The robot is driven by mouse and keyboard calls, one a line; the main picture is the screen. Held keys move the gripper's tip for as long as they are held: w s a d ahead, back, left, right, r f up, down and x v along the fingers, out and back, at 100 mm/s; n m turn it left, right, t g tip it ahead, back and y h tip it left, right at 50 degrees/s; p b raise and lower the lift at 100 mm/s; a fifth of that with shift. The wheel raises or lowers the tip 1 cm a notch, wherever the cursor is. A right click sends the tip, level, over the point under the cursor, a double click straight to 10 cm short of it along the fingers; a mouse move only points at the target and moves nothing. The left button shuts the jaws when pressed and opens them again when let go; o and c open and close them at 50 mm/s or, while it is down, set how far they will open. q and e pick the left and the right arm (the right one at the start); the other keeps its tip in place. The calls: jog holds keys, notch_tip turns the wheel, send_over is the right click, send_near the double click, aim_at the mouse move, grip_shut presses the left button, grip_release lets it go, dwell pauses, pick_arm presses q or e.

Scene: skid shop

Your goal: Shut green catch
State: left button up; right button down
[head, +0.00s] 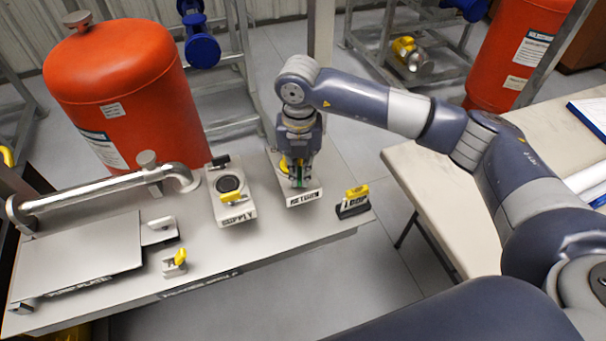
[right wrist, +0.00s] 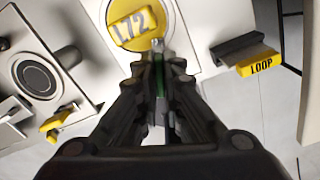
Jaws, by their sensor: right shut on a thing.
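The green catch (head: 299,172) is on the white block labelled RETURN (head: 304,198), at the right part of the bench. My right gripper (head: 298,181) reaches down over this block and is shut on the green catch. In the right wrist view a thin green strip of the catch (right wrist: 160,76) shows between the fingers of my right gripper (right wrist: 160,70); the rest of it is hidden. A round yellow cap marked L72 (right wrist: 138,28) sits on the block just beyond the fingertips. My left gripper is in neither view.
The SUPPLY block (head: 235,214) with a yellow catch (head: 231,197) stands left of the RETURN block. A black and yellow LOOP piece (head: 354,201) is to its right. A bent metal pipe (head: 95,190), a small yellow-handled clamp (head: 175,262) and an orange tank (head: 115,85) lie farther left.

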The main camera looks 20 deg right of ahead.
jog(key=shift+f+n+b, duration=0.1)
jog(key=shift+n+b, duration=1)
jog(key=shift+n, duration=0.6)
jog(key=c, duration=1.7)
grip_release()
jog(key=shift+n, duration=0.3)
